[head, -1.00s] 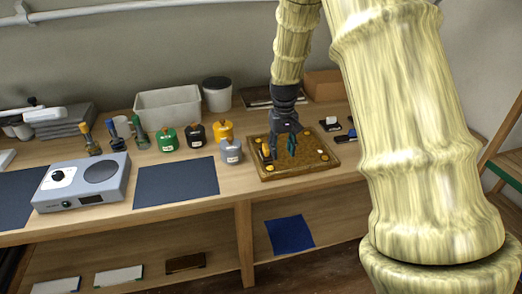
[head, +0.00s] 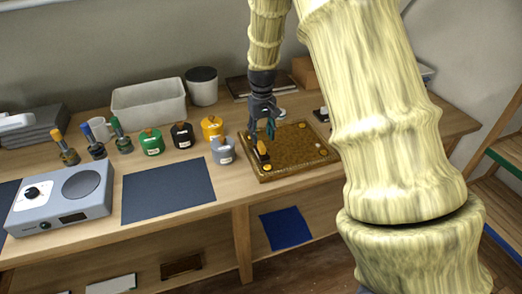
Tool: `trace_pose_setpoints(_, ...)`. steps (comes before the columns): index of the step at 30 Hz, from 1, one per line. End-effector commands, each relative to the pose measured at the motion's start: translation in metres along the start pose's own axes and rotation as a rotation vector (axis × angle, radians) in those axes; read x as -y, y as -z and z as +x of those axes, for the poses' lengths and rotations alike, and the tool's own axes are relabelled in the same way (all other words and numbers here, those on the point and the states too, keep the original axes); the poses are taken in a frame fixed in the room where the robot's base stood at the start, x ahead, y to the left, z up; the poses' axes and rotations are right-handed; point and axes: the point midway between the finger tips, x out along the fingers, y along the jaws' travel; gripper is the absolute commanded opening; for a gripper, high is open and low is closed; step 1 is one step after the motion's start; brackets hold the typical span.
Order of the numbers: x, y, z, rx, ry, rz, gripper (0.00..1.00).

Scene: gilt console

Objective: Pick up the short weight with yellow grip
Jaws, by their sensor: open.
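A small dark piece with a yellow top (head: 262,151) stands on the left part of the brown tray (head: 290,173); it may be the short weight with yellow grip, but it is too small to be sure. My gripper (head: 262,133) is open and points down just above this piece, with nothing visible between its fingers. I cannot tell whether a finger touches it. To the left stand squat weights: grey (head: 223,151), yellow (head: 212,128), black (head: 182,135) and green (head: 151,142). A taller yellow-handled piece (head: 66,148) stands farther left.
Blue-handled (head: 93,142) and green-handled (head: 121,136) pieces stand near a grey scale (head: 60,203). A dark mat (head: 168,191) lies clear in front. A white bin (head: 148,103) and a lidded tub (head: 202,87) stand behind. My arm covers the table's right part.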

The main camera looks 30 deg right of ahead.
Motion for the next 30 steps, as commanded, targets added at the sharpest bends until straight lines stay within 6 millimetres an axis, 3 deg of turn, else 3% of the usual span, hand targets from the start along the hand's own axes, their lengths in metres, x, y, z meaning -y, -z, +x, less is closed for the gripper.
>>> trace_pose_setpoints(8, -0.001, 0.000, 0.016, 0.001, 0.000, 0.003, 0.43)
trace_pose_setpoints(21, 0.001, 0.002, 0.057, -0.001, 0.000, 0.004, 0.43)
trace_pose_setpoints(30, 0.001, 0.002, 0.061, -0.002, 0.000, 0.004, 0.43)
